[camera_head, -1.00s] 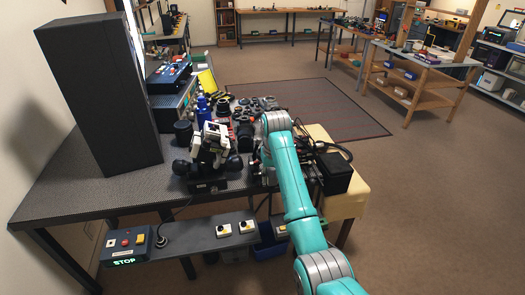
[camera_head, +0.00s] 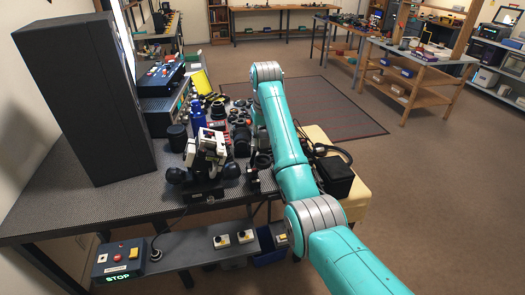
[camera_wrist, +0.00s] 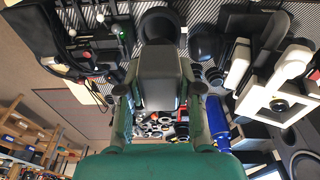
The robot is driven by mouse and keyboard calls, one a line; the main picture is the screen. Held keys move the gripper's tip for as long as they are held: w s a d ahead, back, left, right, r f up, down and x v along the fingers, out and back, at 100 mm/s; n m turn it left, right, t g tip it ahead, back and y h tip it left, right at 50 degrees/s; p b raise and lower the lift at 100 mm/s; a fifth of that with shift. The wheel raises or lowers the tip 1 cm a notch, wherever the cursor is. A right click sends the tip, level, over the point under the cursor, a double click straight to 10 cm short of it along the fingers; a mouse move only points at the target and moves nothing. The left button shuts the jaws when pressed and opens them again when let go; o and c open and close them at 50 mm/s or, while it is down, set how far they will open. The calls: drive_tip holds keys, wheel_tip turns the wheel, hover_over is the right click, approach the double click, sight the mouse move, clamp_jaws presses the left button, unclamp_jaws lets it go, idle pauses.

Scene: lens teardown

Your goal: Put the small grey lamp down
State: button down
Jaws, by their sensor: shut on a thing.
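In the wrist view, a small dark-grey boxy thing, which I take to be the grey lamp (camera_wrist: 158,75), sits between the two green fingers of my gripper (camera_wrist: 158,92). My gripper is shut on it. Its top end lies in front of a black round thing over the textured bench top (camera_wrist: 95,15). I cannot tell whether it touches the bench. In the head view, my teal arm hides most of the gripper and the lamp.
A white-and-black device (camera_head: 207,155) stands left of my arm, also in the wrist view (camera_wrist: 275,85). A blue bottle (camera_head: 197,118), a black cylinder (camera_head: 177,138) and many lens parts crowd the bench (camera_head: 110,200). A tall dark box (camera_head: 85,100) stands left. Bare bench lies front left.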

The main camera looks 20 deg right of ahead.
sight(263, 151)
drive_tip(key=shift+f, duration=2.5)
drive_tip(key=shift+f, duration=0.25)
drive_tip(key=c, duration=0.8)
unclamp_jaws()
drive_tip(key=shift+o, duration=0.2)
drive_tip(key=shift+r, duration=0.1)
